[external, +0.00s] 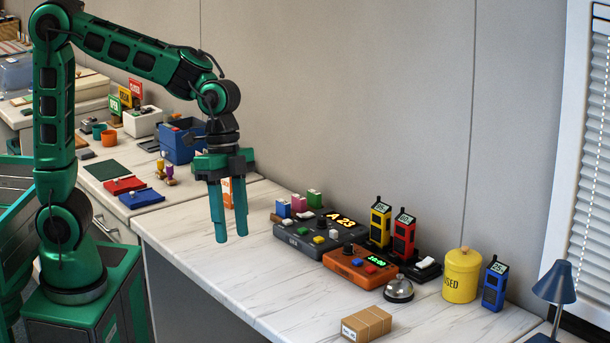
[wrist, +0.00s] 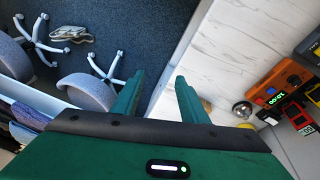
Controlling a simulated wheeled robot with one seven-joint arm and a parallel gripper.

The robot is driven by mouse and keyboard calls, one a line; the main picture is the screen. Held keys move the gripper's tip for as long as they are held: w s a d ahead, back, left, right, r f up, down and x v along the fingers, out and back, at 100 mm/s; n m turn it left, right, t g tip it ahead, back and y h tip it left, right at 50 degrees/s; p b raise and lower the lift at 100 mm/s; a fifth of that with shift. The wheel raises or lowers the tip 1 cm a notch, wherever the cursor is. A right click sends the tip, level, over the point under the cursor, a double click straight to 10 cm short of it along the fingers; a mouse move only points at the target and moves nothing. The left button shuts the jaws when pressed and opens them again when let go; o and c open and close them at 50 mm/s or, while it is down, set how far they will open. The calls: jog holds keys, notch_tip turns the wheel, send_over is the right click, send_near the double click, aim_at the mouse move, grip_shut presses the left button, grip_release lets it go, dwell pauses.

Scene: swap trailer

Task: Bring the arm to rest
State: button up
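My gripper (external: 231,238) is green and hangs pointing down in the air above the left part of the white marble counter (external: 195,240). Its two fingers are apart and nothing is between them. In the wrist view my gripper (wrist: 155,95) also shows its fingers spread, with the counter edge and dark floor beyond them. My arm is raised and bent at the left of the external view.
On the counter are a grey console (external: 310,238), an orange device (external: 350,268), a silver bell (external: 399,289), a cardboard box (external: 367,323) and a yellow canister (external: 461,275). The counter's left front is clear. Office chairs (wrist: 88,92) stand on the floor.

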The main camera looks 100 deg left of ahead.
jog(key=s+d+f+y, duration=0.1)
jog(key=s+d+f, duration=0.1)
jog(key=s, duration=1.1)
jog(key=s+d+f+g+y, duration=0.1)
jog(key=s+d, duration=0.3)
jog(key=s, duration=0.8)
jog(key=shift+s+d+f+y, duration=0.15)
jog(key=shift+s+f+y, duration=0.2)
jog(key=shift+y, duration=0.05)
jog(key=shift+w+f+g, duration=0.25)
jog(key=shift+w+g, duration=0.05)
jog(key=shift+w, duration=0.35)
